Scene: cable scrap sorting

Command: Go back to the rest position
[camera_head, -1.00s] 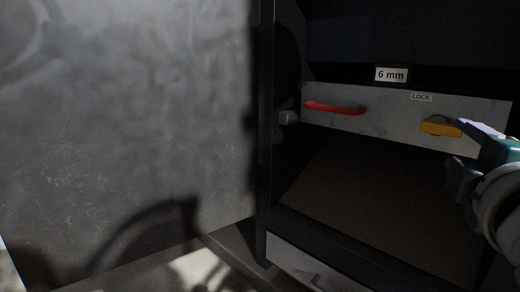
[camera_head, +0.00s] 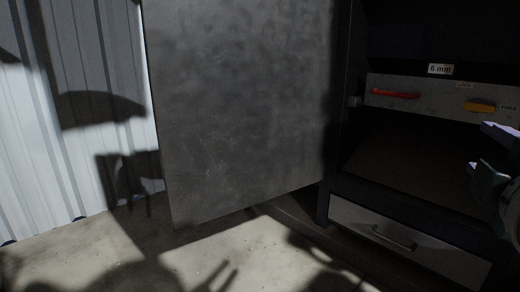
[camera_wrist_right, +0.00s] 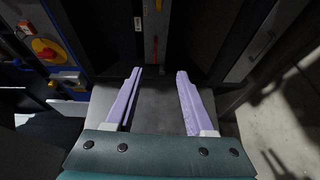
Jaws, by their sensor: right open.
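My right gripper (camera_head: 480,147) is at the right edge of the head view, partly cut off. It is open and empty, in front of the machine's bay and apart from the panel. In the right wrist view its two pale purple fingers (camera_wrist_right: 160,75) stand wide apart with nothing between them. The grey panel (camera_head: 440,97) carries a red handle (camera_head: 395,93) and a yellow handle (camera_head: 479,106), with a "6 mm" label (camera_head: 440,69) above. The red handle also shows in the right wrist view (camera_wrist_right: 156,46). My left gripper is out of view.
A large grey door (camera_head: 245,110) stands open left of the bay. A drawer (camera_head: 405,245) with a bar handle sits below the bay. A red and yellow rotary switch (camera_wrist_right: 46,50) is at the wrist view's left. Bare floor (camera_head: 220,250) lies in front, with shadows on it.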

